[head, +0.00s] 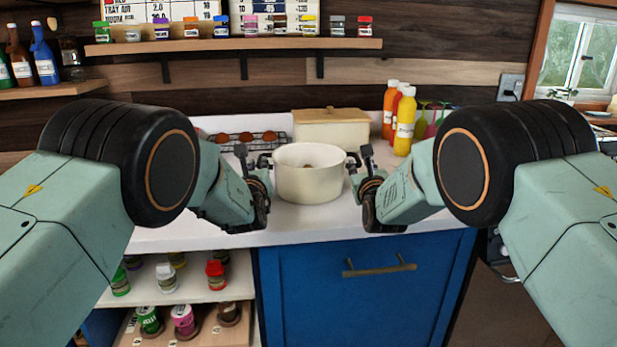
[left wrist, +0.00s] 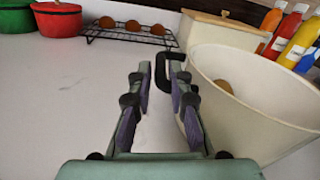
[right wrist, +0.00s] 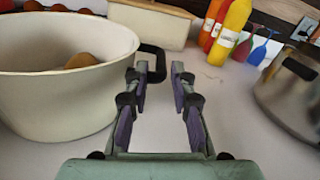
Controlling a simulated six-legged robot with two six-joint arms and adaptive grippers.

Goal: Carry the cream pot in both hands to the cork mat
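The cream pot (head: 308,185) stands on the white counter, with a black loop handle on each side and something brown inside. It also shows in the left wrist view (left wrist: 235,105) and the right wrist view (right wrist: 50,100). My left gripper (head: 254,160) is at the pot's left handle (left wrist: 160,68); its fingers are apart, with part of the handle showing between the tips. My right gripper (head: 360,165) is at the right handle (right wrist: 152,62); its fingers are apart, with the handle near its left fingertip. I cannot make out the cork mat in any view.
A cream lidded box (head: 335,128) and a wire rack of eggs (head: 268,140) stand behind the pot. Sauce bottles (head: 404,120) and coloured glasses (head: 432,122) stand back right. A metal pot (right wrist: 292,90) is to the right; red and green pots (left wrist: 57,18) are to the left.

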